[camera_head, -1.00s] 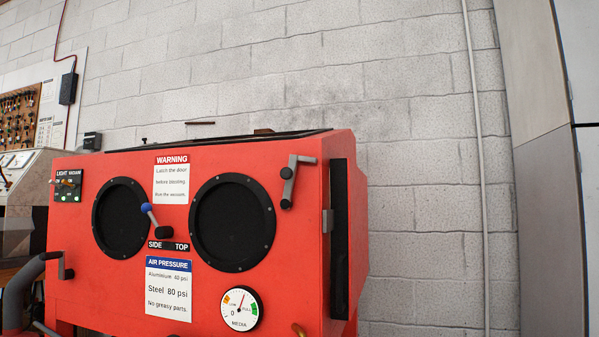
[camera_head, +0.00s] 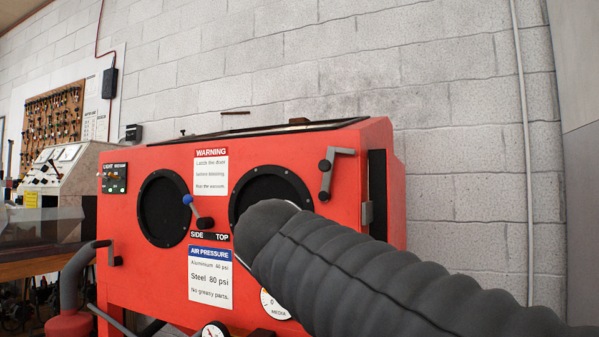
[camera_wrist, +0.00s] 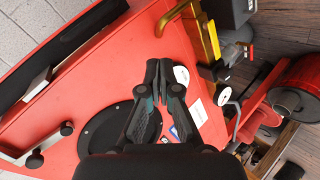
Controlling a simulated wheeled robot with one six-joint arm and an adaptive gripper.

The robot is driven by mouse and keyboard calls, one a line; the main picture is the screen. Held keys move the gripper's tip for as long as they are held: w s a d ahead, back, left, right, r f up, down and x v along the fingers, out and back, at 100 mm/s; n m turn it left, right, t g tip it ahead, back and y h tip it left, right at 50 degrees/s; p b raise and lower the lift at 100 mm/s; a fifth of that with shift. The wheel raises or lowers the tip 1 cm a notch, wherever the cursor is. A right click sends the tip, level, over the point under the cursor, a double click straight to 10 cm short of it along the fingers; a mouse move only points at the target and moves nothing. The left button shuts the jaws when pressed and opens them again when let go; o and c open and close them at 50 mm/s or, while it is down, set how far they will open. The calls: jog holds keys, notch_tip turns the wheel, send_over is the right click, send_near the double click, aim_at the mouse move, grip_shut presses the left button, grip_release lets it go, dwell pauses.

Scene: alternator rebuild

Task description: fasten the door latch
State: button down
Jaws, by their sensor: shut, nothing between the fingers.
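The door latch appears to be the grey crank-shaped lever (camera_head: 338,165) with black knobs, at the top right of the red cabinet's front. It also shows in the wrist view (camera_wrist: 15,154) at the lower left. A grey catch plate (camera_head: 367,213) sits on the cabinet's right edge by a black strip, and shows in the wrist view (camera_wrist: 38,83). My gripper (camera_wrist: 158,68) is shut and empty, in front of the cabinet face near the right round port (camera_wrist: 105,132), away from the lever. In the head view my sleeved arm hides the gripper.
The red cabinet (camera_head: 150,235) has two round ports, a blue-knobbed lever (camera_head: 194,208) and a gauge (camera_head: 214,331). A yellow handle (camera_wrist: 172,14) and a red drum (camera_wrist: 300,85) show in the wrist view. Bare block wall (camera_head: 465,150) lies right of the cabinet.

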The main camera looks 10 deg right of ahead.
jog(key=w+a+r+t+h, duration=0.1)
jog(key=a+r+h, duration=0.1)
jog(key=r, duration=0.6)
jog(key=w+a+r+t+h, duration=0.1)
jog(key=a+r, duration=0.3)
jog(key=r, duration=0.4)
jog(key=w+a+r+t+h+p, duration=0.1)
jog(key=w+a+r+t+h, duration=0.1)
jog(key=r, duration=0.6)
jog(key=shift+w+a+r+h, duration=0.3)
jog(key=shift+w+a+r, duration=0.15)
jog(key=shift+a, duration=0.35)
jog(key=w+d, duration=0.2)
jog(key=d, duration=0.1)
jog(key=w+d+f, duration=0.1)
jog(key=w+d, duration=0.1)
jog(key=d, duration=0.1)
jog(key=w+d, duration=0.2)
jog(key=d, duration=0.1)
jog(key=shift+d+f, duration=0.35)
jog(key=shift+d, duration=0.05)
